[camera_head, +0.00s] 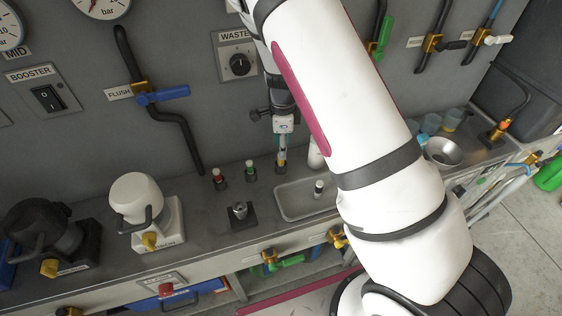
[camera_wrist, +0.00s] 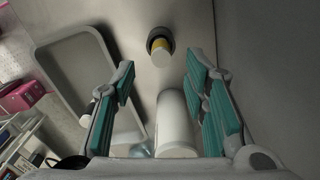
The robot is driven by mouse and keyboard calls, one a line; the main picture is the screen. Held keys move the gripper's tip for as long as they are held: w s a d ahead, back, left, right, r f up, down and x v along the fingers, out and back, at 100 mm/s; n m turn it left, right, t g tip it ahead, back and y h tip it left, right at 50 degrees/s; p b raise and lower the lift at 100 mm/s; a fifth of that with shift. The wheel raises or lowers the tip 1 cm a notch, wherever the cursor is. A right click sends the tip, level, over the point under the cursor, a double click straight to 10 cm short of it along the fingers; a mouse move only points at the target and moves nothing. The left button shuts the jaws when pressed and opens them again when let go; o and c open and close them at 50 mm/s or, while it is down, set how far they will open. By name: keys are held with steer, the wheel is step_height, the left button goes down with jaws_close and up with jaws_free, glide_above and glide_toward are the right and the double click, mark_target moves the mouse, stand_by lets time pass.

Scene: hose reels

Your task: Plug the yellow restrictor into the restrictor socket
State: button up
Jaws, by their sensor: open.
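My gripper (camera_wrist: 161,66) is open, its teal-padded fingers apart; in the head view it (camera_head: 282,163) points down near the back of the counter. The yellow restrictor (camera_wrist: 161,47), a short piece with a pale top, stands in a dark round holder (camera_wrist: 155,35). In the wrist view it shows between and just beyond the fingertips, with no contact visible. In the head view it is hard to make out under the gripper. A metal fitting on a black square plate (camera_head: 239,211) stands at the counter front; I cannot tell whether it is the restrictor socket.
A white cylinder (camera_wrist: 174,122) stands close by, between the fingers in the wrist view. Red-topped (camera_head: 218,174) and green-topped (camera_head: 250,165) pieces stand left of the gripper. A shallow grey tray (camera_head: 284,212) holds a small black-and-white piece (camera_head: 319,186). The wall is close behind.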

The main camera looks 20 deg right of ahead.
mark_target(281, 162)
step_height(281, 162, down, 5)
steer(key=shift+w+a+f+p, duration=0.1)
steer(key=shift+a+p, duration=0.05)
steer(key=shift+p, duration=0.2)
jaws_close()
